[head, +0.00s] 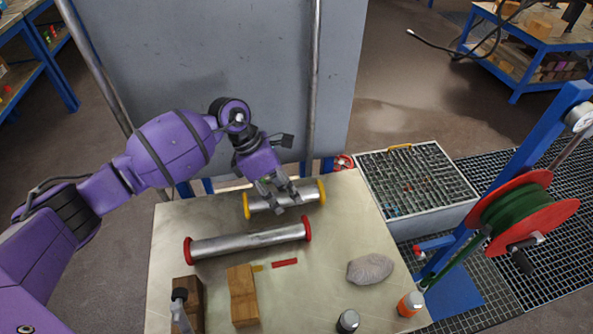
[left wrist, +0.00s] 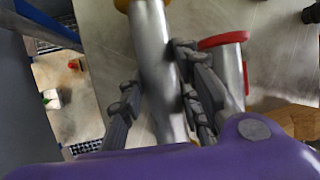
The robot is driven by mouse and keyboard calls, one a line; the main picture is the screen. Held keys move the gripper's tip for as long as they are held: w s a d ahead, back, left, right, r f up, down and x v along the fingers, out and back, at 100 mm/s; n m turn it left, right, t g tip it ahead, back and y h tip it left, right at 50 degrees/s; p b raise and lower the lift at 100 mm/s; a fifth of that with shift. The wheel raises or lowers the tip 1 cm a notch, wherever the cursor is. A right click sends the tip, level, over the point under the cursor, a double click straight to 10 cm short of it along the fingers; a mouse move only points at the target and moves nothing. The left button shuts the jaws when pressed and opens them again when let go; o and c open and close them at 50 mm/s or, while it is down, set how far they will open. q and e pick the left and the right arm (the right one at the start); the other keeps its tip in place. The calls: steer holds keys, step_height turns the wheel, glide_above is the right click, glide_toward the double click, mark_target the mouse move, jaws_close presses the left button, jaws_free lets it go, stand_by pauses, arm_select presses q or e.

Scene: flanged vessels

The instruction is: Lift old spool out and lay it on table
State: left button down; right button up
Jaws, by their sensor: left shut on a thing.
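A short metal spool with yellow end flanges (head: 312,192) is at the far side of the table (head: 345,225). My left gripper (head: 283,203) is shut across its middle from above. In the left wrist view the spool's grey tube (left wrist: 155,60) runs between the two fingers (left wrist: 165,105). Whether it touches the tabletop or hangs just above it is hard to tell. A longer metal spool with red end flanges (head: 250,240) lies on the table in front of it, and its red flange (left wrist: 224,40) shows beside the fingers. My right gripper does not show.
Wooden blocks (head: 242,295), a small red strip (head: 285,263), a grey rag (head: 370,268), a dark-capped container (head: 347,321) and an orange bottle (head: 410,304) occupy the near part. A grey tray with a grid (head: 460,217) and a red-green reel (head: 520,215) stand right. A grey panel (head: 220,60) rises behind.

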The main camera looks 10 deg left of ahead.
arm_select(q)
steer(key=shift+f, duration=0.25)
steer(key=c, duration=1.3)
jaws_free()
steer(key=shift+o, duration=0.5)
steer(key=shift+f, duration=0.1)
